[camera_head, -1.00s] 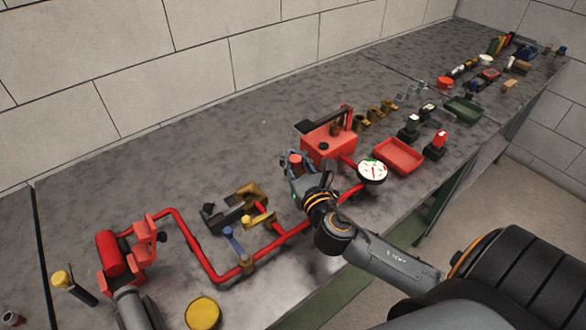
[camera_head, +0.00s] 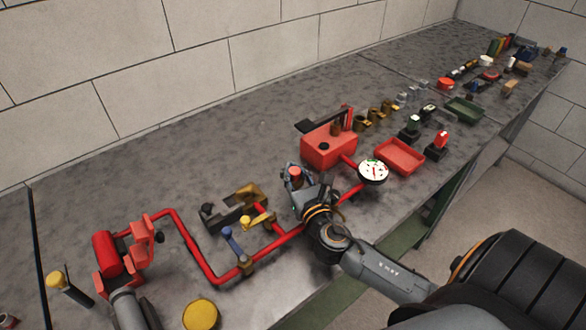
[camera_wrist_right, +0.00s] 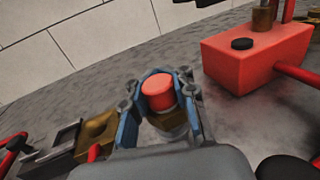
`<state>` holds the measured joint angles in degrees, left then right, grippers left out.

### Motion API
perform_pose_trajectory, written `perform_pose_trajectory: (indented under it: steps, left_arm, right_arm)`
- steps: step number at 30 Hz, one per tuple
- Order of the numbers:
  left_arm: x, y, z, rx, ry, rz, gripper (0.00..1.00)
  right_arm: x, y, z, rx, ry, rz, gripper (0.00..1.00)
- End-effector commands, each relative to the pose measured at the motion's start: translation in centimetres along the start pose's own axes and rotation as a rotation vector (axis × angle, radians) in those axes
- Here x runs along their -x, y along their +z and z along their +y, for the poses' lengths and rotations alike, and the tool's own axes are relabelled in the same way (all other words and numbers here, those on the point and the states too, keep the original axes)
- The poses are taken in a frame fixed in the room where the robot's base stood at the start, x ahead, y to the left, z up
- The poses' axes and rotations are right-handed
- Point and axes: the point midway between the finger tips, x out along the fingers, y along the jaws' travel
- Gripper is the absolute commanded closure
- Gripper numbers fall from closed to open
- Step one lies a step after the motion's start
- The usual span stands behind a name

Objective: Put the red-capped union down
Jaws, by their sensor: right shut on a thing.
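The red-capped union (camera_head: 296,172) is upright in my right gripper (camera_head: 297,182), between the pipe run and the red tank. In the right wrist view its red cap (camera_wrist_right: 158,91) and part of its brass-coloured body show between the two blue-grey fingers of the gripper (camera_wrist_right: 160,103), which are shut on it. The lower end of the body is hidden by the gripper, so I cannot tell whether it touches the bench (camera_head: 150,150).
The red tank (camera_head: 328,149) stands just right of and behind the union. A white dial gauge (camera_head: 373,171), a red tray (camera_head: 399,156) and the red pipe (camera_head: 205,262) are nearby. Brass fittings (camera_head: 250,194) lie to the left. The bench behind the union is bare.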

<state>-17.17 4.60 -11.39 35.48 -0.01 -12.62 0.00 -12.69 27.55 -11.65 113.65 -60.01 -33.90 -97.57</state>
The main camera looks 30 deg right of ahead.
Motion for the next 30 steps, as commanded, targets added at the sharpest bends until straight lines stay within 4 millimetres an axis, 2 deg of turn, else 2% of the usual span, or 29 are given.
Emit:
perform_pose_trajectory:
  steps: [6, 7, 10, 11, 20, 25, 26, 30]
  left_arm:
    - [-0.2, 0.0, 0.0, -0.001, 0.000, 0.000, 1.00]
    - [-0.2, 0.1, 0.0, -0.001, 0.000, 0.000, 1.00]
    - [-0.2, 0.0, 0.1, -0.001, 0.001, 0.000, 1.00]
    - [-0.2, 0.0, 0.1, -0.001, 0.001, 0.000, 1.00]
    - [-0.1, 0.0, 0.1, -0.002, 0.001, 0.000, 1.00]
    - [1.1, -0.1, 0.1, -0.002, 0.001, 0.000, 1.00]
    - [0.4, 0.0, 0.1, -0.002, 0.001, 0.001, 1.00]
    - [-0.3, 0.0, 0.1, -0.002, 0.001, 0.001, 1.00]
  right_arm:
    - [0.0, -0.2, 0.0, -0.001, 0.001, -0.003, 1.00]
    - [0.0, -0.4, 0.0, -0.001, 0.000, 0.002, 0.74]
    - [0.0, -0.5, 0.0, -0.001, 0.000, 0.002, 0.54]
    - [0.0, -0.5, 0.0, -0.001, 0.000, 0.003, 0.51]
    - [0.1, -0.4, 0.1, -0.001, 0.001, 0.004, 0.51]
    - [0.1, 1.3, 0.0, -0.001, 0.001, 0.002, 0.51]
    - [0.9, 0.6, 0.1, -0.001, 0.001, 0.006, 0.51]
    - [3.9, 0.4, 0.0, 0.000, 0.002, 0.006, 0.51]
